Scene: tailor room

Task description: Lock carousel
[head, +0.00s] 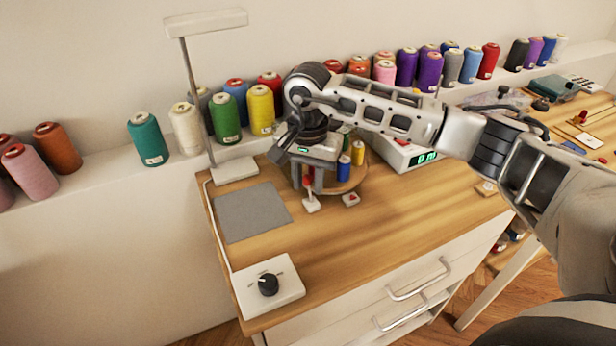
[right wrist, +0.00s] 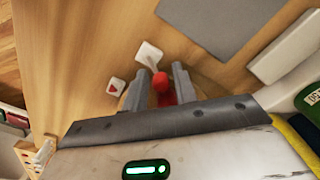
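The carousel (head: 352,183) is a round wooden turntable with small coloured spools, partly hidden behind my right gripper (head: 307,180). In front of it is a white lever base (head: 311,205), which also shows in the right wrist view (right wrist: 148,54). Its lever has a red knob (right wrist: 160,81). My right gripper (right wrist: 161,84) points down, its two fingers apart on either side of the red knob. Gaps show beside the knob, so the fingers look open; whether either touches it I cannot tell. My left gripper is not in view.
A white block with a red triangle (head: 351,199) sits right of the lever. A grey mat (head: 252,212), a dial box (head: 268,287) and a lamp (head: 190,85) are at left. A digital scale (head: 405,154) stands behind my arm. The front right tabletop is clear.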

